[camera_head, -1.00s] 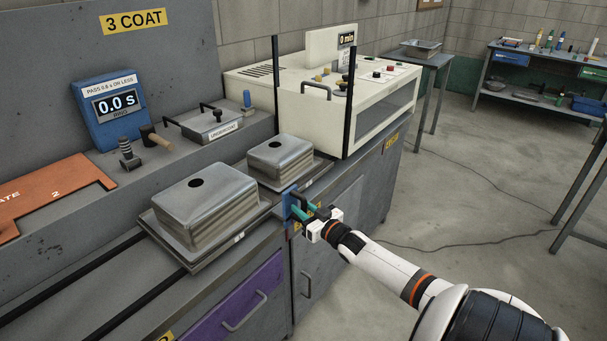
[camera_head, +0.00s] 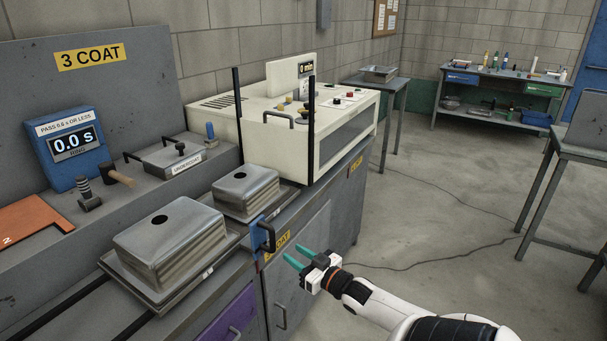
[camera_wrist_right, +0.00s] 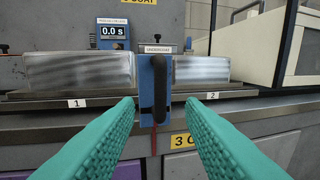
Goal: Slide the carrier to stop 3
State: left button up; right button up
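The carrier is a grey tray (camera_head: 205,275) on the rail, bearing two metal sinks: a larger one (camera_head: 170,245) and a smaller one (camera_head: 246,190). Tags 1 and 2 show below them in the right wrist view. Its blue plate (camera_head: 257,238) with a black upright handle (camera_wrist_right: 160,88) is at the front, beside the yellow "3 COAT" label (camera_head: 278,244) on the cabinet. My right gripper (camera_head: 300,257) is open and empty, in front of the handle and apart from it. In the wrist view the handle shows between its green fingers. My left gripper is not in view.
A timer (camera_head: 74,147) reads 0.0 s beneath the "3 COAT" sign (camera_head: 92,53). A cream oven-like machine (camera_head: 255,115) stands beyond the smaller sink, with black posts at its near side.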

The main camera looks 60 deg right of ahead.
jog(key=shift+s+a, duration=0.1)
jog(key=shift+s, duration=0.95)
jog(key=s+a+f+g, duration=0.2)
jog(key=s+f+g, duration=0.15)
jog(key=f, duration=0.65)
jog(key=s+a+f+g, duration=0.2)
jog(key=s+f, duration=0.2)
jog(key=f, duration=0.5)
jog(key=s+a+f+g, duration=0.2)
jog(key=s+f, duration=0.2)
jog(key=f, duration=0.6)
jog(key=s+a+f+n+g+y, duration=0.1)
jog(key=s+a+f+g, duration=0.3)
jog(key=s+a+f, duration=0.5)
jog(key=s+a+f+n+g+y, duration=0.1)
jog(key=s+a+f+n+g, duration=0.2)
jog(key=s+a+f, duration=0.7)
jog(key=s+a+g, duration=0.2)
jog(key=s+a, duration=0.1)
jog(key=a, duration=0.1)
jog(key=shift+s+a, duration=0.2)
jog(key=shift+s, duration=0.15)
